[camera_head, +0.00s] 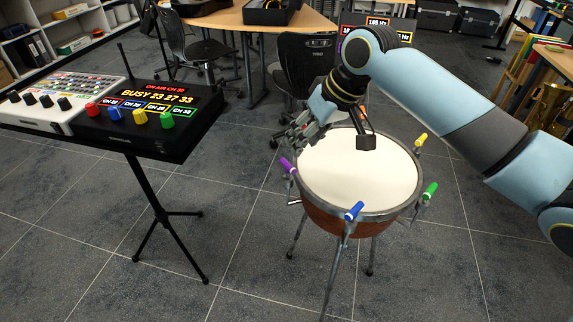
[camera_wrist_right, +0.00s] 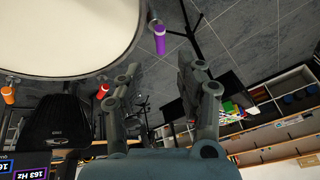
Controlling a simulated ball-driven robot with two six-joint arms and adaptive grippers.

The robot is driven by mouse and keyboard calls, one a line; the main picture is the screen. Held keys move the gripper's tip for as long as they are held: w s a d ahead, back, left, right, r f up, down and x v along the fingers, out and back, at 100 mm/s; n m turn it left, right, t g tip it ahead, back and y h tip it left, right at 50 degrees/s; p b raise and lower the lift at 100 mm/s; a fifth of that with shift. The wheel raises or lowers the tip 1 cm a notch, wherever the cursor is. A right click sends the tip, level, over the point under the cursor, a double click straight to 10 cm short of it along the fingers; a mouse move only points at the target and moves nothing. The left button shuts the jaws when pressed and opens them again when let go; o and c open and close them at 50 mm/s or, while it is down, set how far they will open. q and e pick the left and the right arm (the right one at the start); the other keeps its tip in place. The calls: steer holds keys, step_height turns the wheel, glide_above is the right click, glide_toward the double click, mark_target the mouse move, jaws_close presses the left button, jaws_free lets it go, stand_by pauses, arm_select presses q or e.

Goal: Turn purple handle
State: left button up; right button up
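The purple handle (camera_head: 288,165) is at the left rim of the kettledrum (camera_head: 360,172). In the right wrist view the purple handle (camera_wrist_right: 160,40) shows just past the fingertips, roughly between them and beside the pale drumhead (camera_wrist_right: 60,30). My right gripper (camera_head: 290,138) is at the drum's upper left rim, close to the purple handle in the head view. Its fingers (camera_wrist_right: 158,72) are spread apart with nothing between them. I cannot tell the exact gap to the handle. My left gripper does not show.
Blue (camera_head: 354,211), green (camera_head: 430,190) and yellow (camera_head: 421,140) handles sit around the drum rim. A black panel with coloured knobs (camera_head: 150,115) stands on a tripod at left. Chairs and a table (camera_head: 240,22) are behind. Floor between stand and drum is clear.

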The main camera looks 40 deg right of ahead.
mark_target(289, 164)
steer(key=b+x, duration=0.1)
steer(key=x, duration=0.9)
steer(key=shift+f, duration=0.15)
